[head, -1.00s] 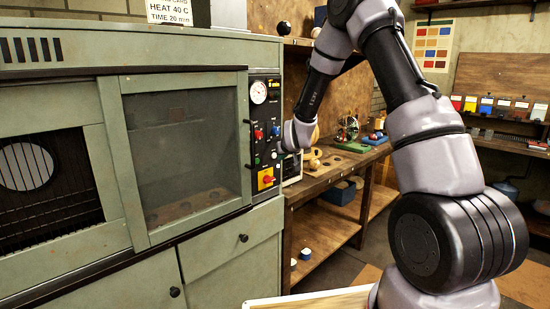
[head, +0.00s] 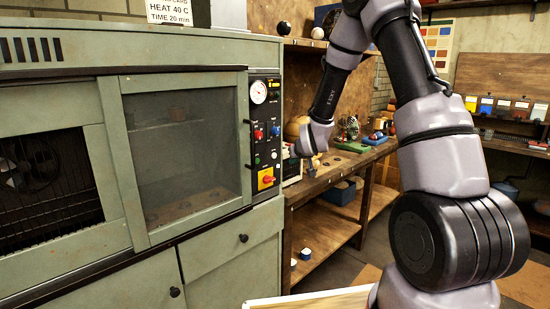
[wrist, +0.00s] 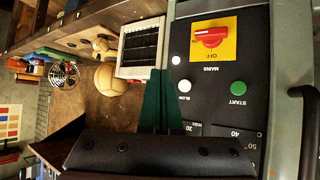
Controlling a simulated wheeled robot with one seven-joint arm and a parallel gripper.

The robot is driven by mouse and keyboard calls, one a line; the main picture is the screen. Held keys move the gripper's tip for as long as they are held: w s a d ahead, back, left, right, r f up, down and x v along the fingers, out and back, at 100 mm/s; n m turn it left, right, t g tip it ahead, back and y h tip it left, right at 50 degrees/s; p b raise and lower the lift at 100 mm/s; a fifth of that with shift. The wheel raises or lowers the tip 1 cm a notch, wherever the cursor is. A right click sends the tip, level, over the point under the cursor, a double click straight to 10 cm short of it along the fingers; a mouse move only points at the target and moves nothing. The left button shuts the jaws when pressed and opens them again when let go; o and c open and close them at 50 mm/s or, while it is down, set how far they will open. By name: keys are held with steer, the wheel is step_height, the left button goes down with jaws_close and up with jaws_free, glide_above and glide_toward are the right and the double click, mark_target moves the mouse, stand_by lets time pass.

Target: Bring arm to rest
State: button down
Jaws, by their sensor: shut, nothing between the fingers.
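My arm reaches in from the right side of the head view, bent over at the top and folded down toward the green cabinet's control panel (head: 264,130). My gripper (head: 296,152) is small and partly hidden at the arm's far end, just right of the panel. In the wrist view, my gripper's two dark green fingers (wrist: 158,74) are together, with nothing seen between them. The panel fills much of the right of the wrist view, with a red switch (wrist: 210,37) on a yellow plate and a green START button (wrist: 238,88).
The green cabinet (head: 215,237) stands close on the left, with a glass door (head: 182,150). A wooden workbench (head: 335,170) behind the arm holds a tan ball (wrist: 110,79), a small fan (wrist: 63,76) and a vented box (wrist: 141,47). Open floor lies right of the bench.

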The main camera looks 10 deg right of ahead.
steer(key=s+d+r+m+g, duration=0.1)
steer(key=s+d+r, duration=0.1)
steer(key=s+r, duration=0.55)
steer(key=s+d+r+m, duration=0.1)
steer(key=s+r, duration=0.4)
steer(key=r, duration=0.5)
steer(key=s+r+m+g, duration=0.1)
steer(key=s+r, duration=0.2)
steer(key=s, duration=0.9)
steer(key=s+d+r+m+g+y, duration=0.1)
steer(key=s+r, duration=0.3)
steer(key=s, duration=0.9)
steer(key=shift+d+r+m+g, duration=0.15)
steer(key=shift+r+m+g, duration=0.15)
steer(key=shift+m, duration=0.4)
